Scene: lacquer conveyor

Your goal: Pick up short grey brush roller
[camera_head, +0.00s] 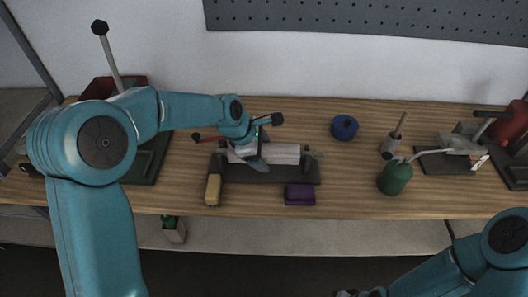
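A light grey roller (285,154) lies level across a dark stand (270,174) near the middle of the bench. A small grey cylinder with a wooden handle (388,146) stands to the right; I cannot tell for sure which of the two is the short grey brush roller. My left arm reaches in from the left, and its gripper (258,155) is over the left part of the light grey roller. The wrist hides part of that roller and the fingers, so contact and opening cannot be told. My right arm is at the lower right, its gripper barely showing at the bottom edge.
A tan-handled tool (213,188) is left of the stand. Clamp-like devices are at both ends. A pegboard (370,18) hangs behind.

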